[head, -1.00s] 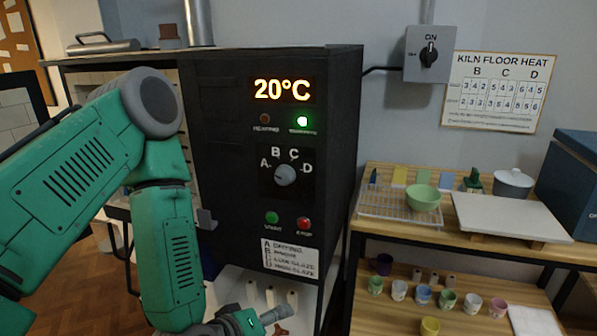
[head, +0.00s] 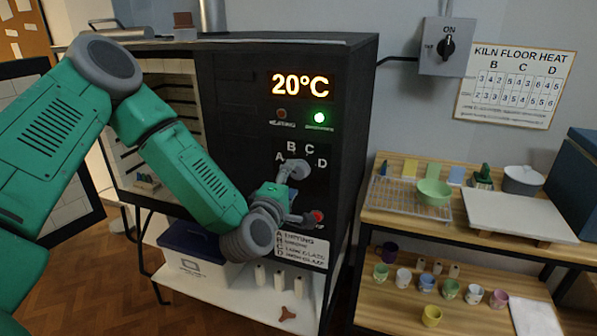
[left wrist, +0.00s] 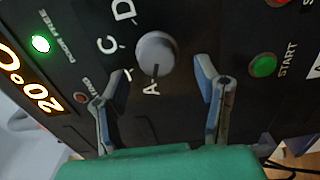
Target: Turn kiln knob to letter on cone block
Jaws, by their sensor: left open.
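The kiln knob is grey and round. In the left wrist view the knob (left wrist: 155,53) shows in front of my open left gripper (left wrist: 160,70), one finger to each side. Its dark mark points toward A. C and D are readable; a finger seems to cover B. In the head view my left gripper (head: 293,172) is at the dial on the black kiln panel (head: 245,100) and largely hides the knob. I cannot tell whether the fingers touch it. My right gripper is out of view.
The display (head: 300,85) reads 20°C and a green light (head: 319,117) is lit. The START button (left wrist: 263,66) and red stop button (head: 318,216) are below the dial. A wooden shelf (head: 400,212) with pots stands right. A wall switch (head: 446,47) points to ON.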

